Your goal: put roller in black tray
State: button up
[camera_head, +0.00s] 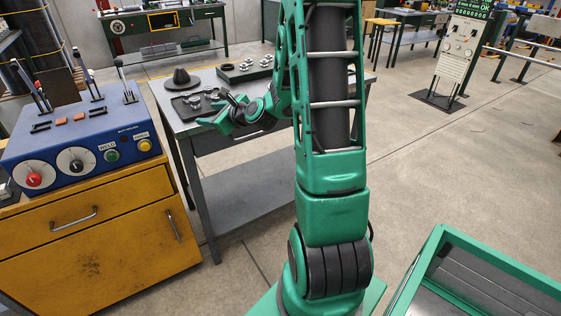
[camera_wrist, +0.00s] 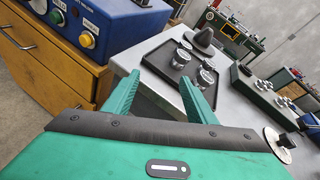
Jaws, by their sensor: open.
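The black tray (camera_head: 179,107) lies on the grey metal table, and it also shows in the wrist view (camera_wrist: 150,66). Several short silver cylinders that look like rollers stand in it, one of them (camera_wrist: 172,85) near its front edge. A dark green holder (camera_head: 229,76) behind and to the right carries more silver pieces; it is also in the wrist view (camera_wrist: 262,100). My gripper (camera_head: 207,122) is open and empty at the table's near side. In the wrist view its two green fingers (camera_wrist: 159,78) point toward the tray, apart from each other.
A black cone-shaped part (camera_head: 181,77) stands behind the tray. A blue control box (camera_head: 80,135) with levers and knobs sits on a yellow cabinet (camera_head: 100,230) to the left. A green-rimmed bin (camera_head: 440,240) is at lower right. Open floor lies right of the table (camera_head: 215,100).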

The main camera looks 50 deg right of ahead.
jog(key=s+a+n+g, duration=0.1)
jog(key=s+n+g, duration=0.3)
jog(key=s+n, duration=0.4)
jog(key=s+a+r+n+g, duration=0.1)
jog(key=s+n+g, duration=0.4)
jog(key=s, duration=1.4)
jog(key=s+a+n+g, duration=0.3)
jog(key=s+n+g, duration=0.2)
jog(key=s+n, duration=0.7)
jog(key=shift+s+a+r, duration=0.25)
jog(key=shift+s+r, duration=0.1)
jog(key=shift+s, duration=0.5)
jog(key=shift+w+f, duration=0.25)
jog(key=shift+w, duration=0.35)
